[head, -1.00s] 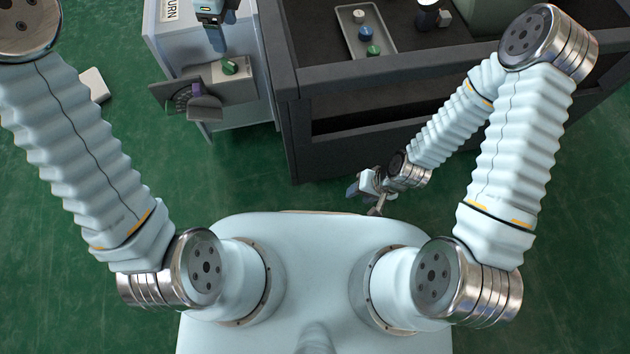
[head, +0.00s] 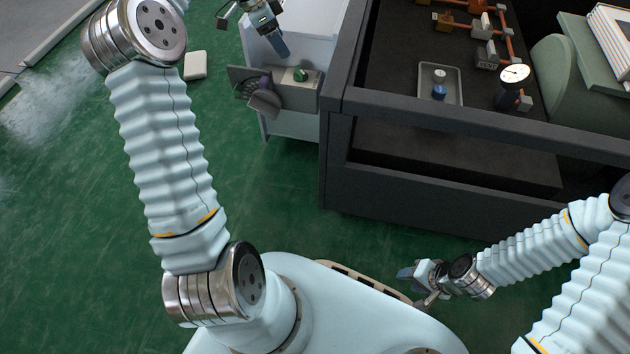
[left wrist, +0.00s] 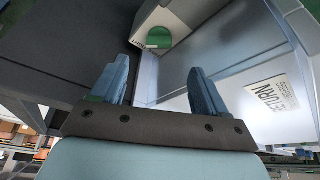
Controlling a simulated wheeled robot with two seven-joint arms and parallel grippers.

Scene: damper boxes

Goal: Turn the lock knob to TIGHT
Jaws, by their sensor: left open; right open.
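The damper box (head: 297,97) is a grey unit on the side of a pale cabinet. A green knob (head: 301,75) sits on its top, and a dark quadrant plate with a purple-grey lever (head: 264,99) is at its left. The knob also shows in the left wrist view (left wrist: 158,37), beyond the fingertips. My left gripper (head: 254,34) is open and empty, above and left of the knob, apart from it. My right gripper (head: 412,281) is open and empty, low beside my base.
A dark workbench (head: 420,180) stands right of the cabinet, its raised rim close to the box.

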